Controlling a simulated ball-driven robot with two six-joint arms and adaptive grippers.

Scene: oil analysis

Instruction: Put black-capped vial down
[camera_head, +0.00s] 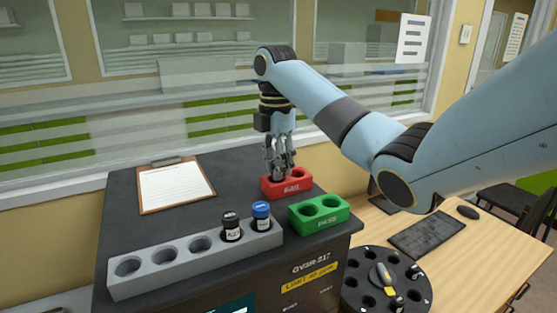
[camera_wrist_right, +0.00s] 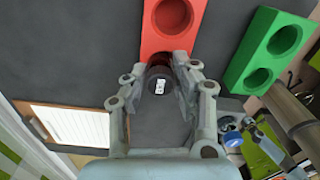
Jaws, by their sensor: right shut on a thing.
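My right gripper (camera_head: 280,170) points down over the left hole of the red two-hole rack (camera_head: 289,189). In the wrist view its fingers (camera_wrist_right: 160,77) are closed around a black-capped vial (camera_wrist_right: 159,86) with a small white label. The vial is at the near hole of the red rack (camera_wrist_right: 171,36); I cannot tell how deep it sits. The red rack's other hole is empty. Another black-capped vial (camera_head: 231,228) stands in the grey rack (camera_head: 165,282), beside a blue-capped vial (camera_head: 261,217). My left gripper is not in view.
A green two-hole rack (camera_head: 319,212), empty, stands close to the red one. A clipboard (camera_head: 175,187) lies at the back left of the dark top. A black round carousel (camera_head: 365,302) is at the lower right. A window is behind.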

